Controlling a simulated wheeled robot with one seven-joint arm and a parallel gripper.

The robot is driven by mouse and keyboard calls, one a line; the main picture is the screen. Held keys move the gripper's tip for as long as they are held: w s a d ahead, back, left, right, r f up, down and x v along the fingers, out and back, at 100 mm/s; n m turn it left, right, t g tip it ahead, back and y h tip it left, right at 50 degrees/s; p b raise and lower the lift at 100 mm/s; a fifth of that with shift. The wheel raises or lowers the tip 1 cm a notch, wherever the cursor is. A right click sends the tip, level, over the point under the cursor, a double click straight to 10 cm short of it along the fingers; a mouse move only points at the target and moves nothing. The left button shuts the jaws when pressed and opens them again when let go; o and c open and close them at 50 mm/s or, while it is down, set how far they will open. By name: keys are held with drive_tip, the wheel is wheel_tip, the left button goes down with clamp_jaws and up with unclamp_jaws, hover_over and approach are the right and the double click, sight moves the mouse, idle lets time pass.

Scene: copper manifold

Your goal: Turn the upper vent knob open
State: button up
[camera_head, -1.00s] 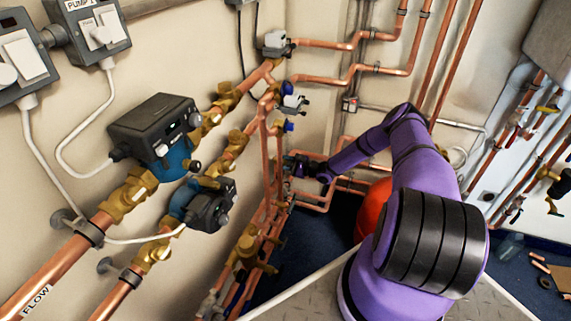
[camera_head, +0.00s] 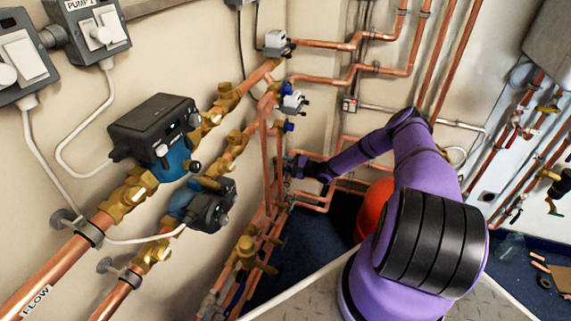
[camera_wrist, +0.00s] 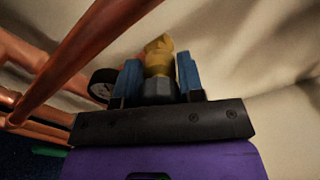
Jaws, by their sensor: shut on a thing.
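A dark grey knob (camera_wrist: 160,91) on a brass fitting (camera_wrist: 159,56) shows in the wrist view. My gripper (camera_wrist: 160,72) has its two blue fingers on either side of this knob and is shut on it. It appears to be the vent knob; whether it is the upper one, and how far it is turned, I cannot tell. In the head view my gripper (camera_head: 291,164) is small, at the copper pipes near the wall corner. The knob is too small and hidden to make out there.
A round black-rimmed gauge (camera_wrist: 103,84) stands just left of the fingers in the wrist view, with a copper pipe (camera_wrist: 75,55) crossing near it. Blue-bodied pumps (camera_head: 155,130) and brass valves line the left wall. An orange-red object (camera_head: 374,212) stands behind my arm.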

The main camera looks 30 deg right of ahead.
drive_tip(key=o, duration=0.9)
drive_tip(key=v, duration=1.1)
